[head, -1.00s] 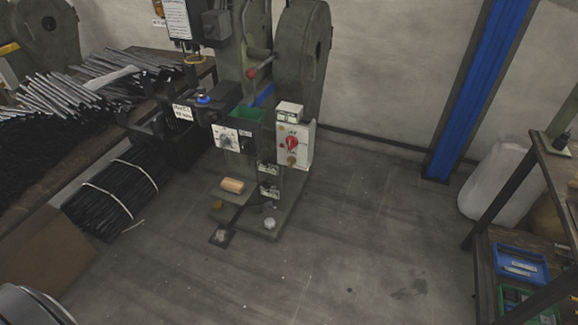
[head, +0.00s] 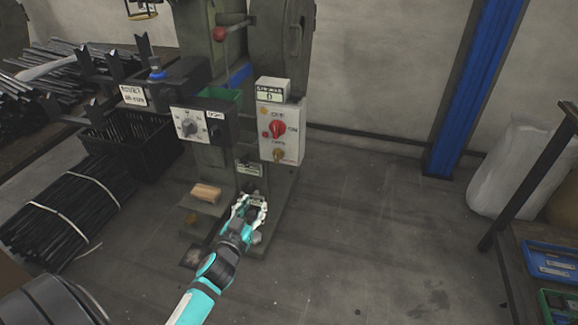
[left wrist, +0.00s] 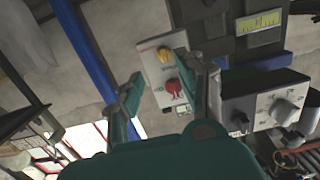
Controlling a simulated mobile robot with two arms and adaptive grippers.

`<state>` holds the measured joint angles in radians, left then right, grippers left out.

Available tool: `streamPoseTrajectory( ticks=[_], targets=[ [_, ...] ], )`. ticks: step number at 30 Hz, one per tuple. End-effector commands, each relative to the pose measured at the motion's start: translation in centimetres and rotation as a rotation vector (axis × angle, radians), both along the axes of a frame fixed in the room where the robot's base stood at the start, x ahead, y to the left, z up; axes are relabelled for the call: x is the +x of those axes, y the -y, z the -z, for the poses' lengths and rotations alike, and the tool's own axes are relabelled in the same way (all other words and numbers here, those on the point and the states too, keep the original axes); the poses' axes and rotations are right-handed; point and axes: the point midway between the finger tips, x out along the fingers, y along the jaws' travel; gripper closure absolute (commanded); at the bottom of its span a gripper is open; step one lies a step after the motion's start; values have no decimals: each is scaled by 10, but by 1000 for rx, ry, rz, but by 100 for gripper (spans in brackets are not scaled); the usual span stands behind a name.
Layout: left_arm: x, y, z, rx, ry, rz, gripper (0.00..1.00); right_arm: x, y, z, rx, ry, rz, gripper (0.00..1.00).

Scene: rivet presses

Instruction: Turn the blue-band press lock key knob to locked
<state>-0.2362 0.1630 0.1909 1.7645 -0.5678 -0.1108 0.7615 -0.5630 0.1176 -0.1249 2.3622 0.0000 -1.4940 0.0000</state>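The green-grey press (head: 275,50) stands ahead, with a short blue band (head: 241,75) on its frame. On its right front is a white control box (head: 292,131) with a red rotary switch (head: 278,129) and a brass-yellow key knob (head: 279,154) below it. The exact knob setting is too small to tell. My left gripper (head: 250,203) is below and in front of the box, apart from it. In the left wrist view, its two fingers (left wrist: 164,98) are spread and empty, with the yellow knob (left wrist: 165,54) and red switch (left wrist: 173,87) seen between them. My right gripper is not in view.
A panel with a grey dial (head: 188,128) sits left of the white box. A counter (head: 272,91) is above the box. A wooden block (head: 206,193) lies on the press base. Black rod bundles (head: 65,210) lie left; a shelf (head: 530,232) stands right. Floor between is clear.

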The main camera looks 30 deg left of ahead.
Motion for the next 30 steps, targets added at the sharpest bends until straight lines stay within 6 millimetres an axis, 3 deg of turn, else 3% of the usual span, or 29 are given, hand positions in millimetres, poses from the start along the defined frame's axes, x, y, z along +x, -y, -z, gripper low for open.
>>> streamPoseTrajectory(
  ticks=[5,11,25,30],
  targets=[
    [3,-6,-28,11,88,-6,62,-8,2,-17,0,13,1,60],
    [23,-11,-33,13,96,-5,62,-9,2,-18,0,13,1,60],
    [122,-36,-31,13,93,-8,62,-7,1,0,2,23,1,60],
    [148,-42,-30,12,92,-8,62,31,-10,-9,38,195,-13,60]
  ],
)
